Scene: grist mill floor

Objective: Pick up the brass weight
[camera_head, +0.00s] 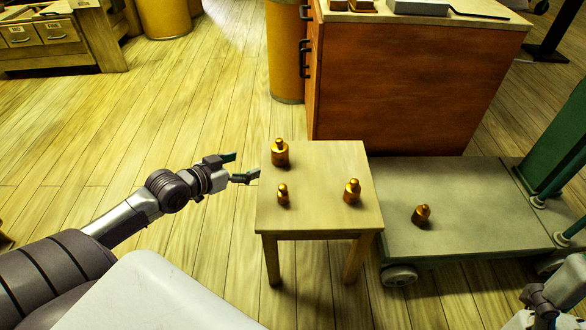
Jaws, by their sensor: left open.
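Several brass weights, each with a knob on top, are in view. Three stand upright on a small wooden stool (318,210): a larger brass weight (280,154) at the back left, a small brass weight (283,196) at the front left, and a middle-sized brass weight (352,192) at the right. Another brass weight (421,215) sits on the flat cart and looks tilted. My left gripper (246,166) is open and empty, just left of the stool's left edge, with its fingers toward the weights. Part of my right arm's end shows at the bottom right corner; its jaws cannot be made out.
The grey cart deck (455,185), with wheels and a green upright (562,140), stands right of the stool. A red-brown cabinet (410,85) stands behind, with a yellow drum (284,50) beside it. The plank floor left of the stool is clear.

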